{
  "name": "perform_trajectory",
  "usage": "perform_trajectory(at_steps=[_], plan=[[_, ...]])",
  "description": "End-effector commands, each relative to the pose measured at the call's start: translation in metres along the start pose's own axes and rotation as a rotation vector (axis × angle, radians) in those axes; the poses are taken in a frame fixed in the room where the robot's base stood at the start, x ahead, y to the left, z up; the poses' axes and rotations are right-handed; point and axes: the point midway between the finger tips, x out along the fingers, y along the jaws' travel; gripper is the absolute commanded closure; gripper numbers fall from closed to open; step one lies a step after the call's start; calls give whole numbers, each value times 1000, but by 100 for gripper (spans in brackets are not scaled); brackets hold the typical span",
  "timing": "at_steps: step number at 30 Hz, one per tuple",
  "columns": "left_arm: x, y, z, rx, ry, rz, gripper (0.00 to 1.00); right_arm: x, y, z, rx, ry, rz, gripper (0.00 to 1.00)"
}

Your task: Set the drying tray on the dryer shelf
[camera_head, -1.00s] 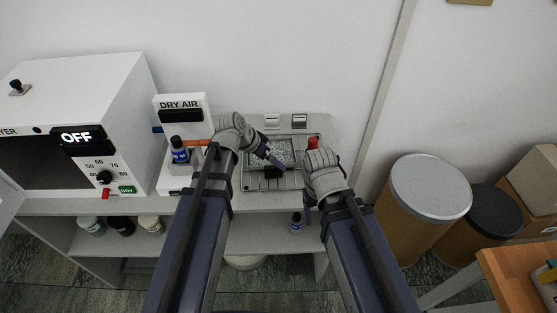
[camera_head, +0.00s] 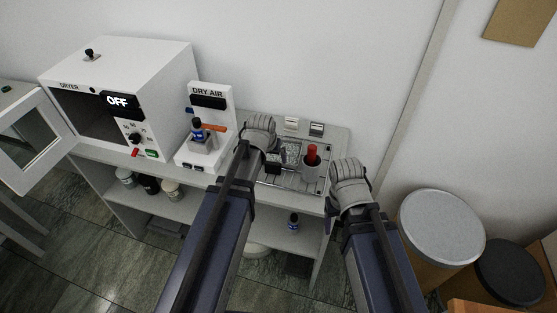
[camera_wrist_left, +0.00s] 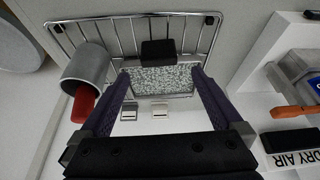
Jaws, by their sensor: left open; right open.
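The drying tray (camera_head: 291,152) is a shallow tray of grey-white granules with a black grip block, lying on a wire rack (camera_head: 300,186). In the left wrist view, the tray (camera_wrist_left: 160,80) lies between and below the spread fingers of my left gripper (camera_wrist_left: 163,75), with the black block (camera_wrist_left: 158,52) beyond them. In the head view my left gripper (camera_head: 270,150) is open over the tray's left side, partly hiding it. My right gripper (camera_head: 333,206) is open and empty at the rack's right front. The white dryer (camera_head: 165,85) reads OFF; its door (camera_head: 30,150) stands open. Its shelf is lost in the dark interior.
A grey cup with a red-topped item (camera_head: 311,162) stands on the rack's right side. The DRY AIR unit (camera_head: 212,125), with a blue bottle (camera_head: 197,130), stands between dryer and rack. Jars (camera_head: 148,184) sit on the lower shelf. Drums (camera_head: 440,225) stand right.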

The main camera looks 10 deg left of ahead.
Motion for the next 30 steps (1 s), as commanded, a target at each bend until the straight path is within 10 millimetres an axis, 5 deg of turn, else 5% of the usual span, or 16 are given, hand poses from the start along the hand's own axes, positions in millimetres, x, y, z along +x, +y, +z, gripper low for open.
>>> perform_trajectory(at_steps=[19, 30], plan=[[33, 1, 0, 2, -1, 2, 0, 30, -3, -2, 1, 0, 0, 32], [77, 3, 0, 2, -1, 2, 0, 70, -7, -4, 1, 0, 0, 32]])
